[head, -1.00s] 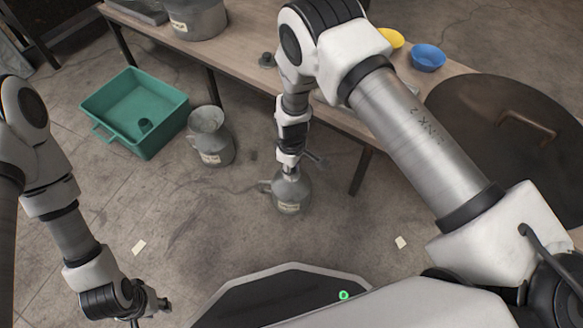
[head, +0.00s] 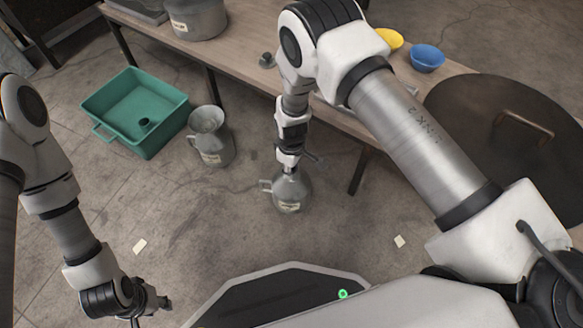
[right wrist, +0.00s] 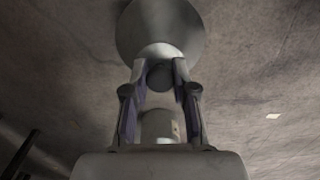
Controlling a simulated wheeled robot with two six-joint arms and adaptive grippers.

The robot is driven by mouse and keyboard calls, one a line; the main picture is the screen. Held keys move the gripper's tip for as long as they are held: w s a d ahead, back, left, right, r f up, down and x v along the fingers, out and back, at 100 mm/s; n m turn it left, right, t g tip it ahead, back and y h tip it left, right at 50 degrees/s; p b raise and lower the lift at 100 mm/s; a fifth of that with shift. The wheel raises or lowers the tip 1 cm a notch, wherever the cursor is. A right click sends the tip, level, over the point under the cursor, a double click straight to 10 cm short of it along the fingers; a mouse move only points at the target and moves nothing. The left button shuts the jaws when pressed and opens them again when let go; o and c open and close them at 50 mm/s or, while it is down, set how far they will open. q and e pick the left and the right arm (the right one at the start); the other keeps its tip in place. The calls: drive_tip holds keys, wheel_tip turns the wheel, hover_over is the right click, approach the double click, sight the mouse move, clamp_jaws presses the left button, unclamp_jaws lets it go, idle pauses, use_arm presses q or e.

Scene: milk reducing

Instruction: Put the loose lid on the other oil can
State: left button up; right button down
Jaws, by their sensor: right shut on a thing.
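One grey oil can (head: 287,196), with a side handle and a pale label, is in the middle of the head view. My right gripper (head: 288,163) points down at its top; in the right wrist view the fingers (right wrist: 160,80) close around a dark knob-like piece at the can's narrow neck. I cannot tell whether that piece is a separate lid. Another grey oil can (head: 212,146) stands on the floor to the left, its wide mouth facing up with no lid visible. A small dark round piece (head: 144,124) lies in the green bin. My left gripper (head: 150,303) is low at left, away from both cans.
The green bin (head: 101,104) stands on the floor at left. A wooden table (head: 235,62) runs across the back with a large grey can (head: 197,22), a small dark piece (head: 267,60), and yellow (head: 390,39) and blue (head: 427,58) bowls.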

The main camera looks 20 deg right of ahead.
drive_tip(key=shift+f+p, duration=0.1)
drive_tip(key=shift+p, duration=0.25)
idle(0.6)
drive_tip(key=shift+c, duration=1.8)
unclamp_jaws()
wheel_tip(320, 180, up, 7)
drive_tip(key=p, duration=0.7)
drive_tip(key=shift+p, duration=0.3)
clamp_jaws()
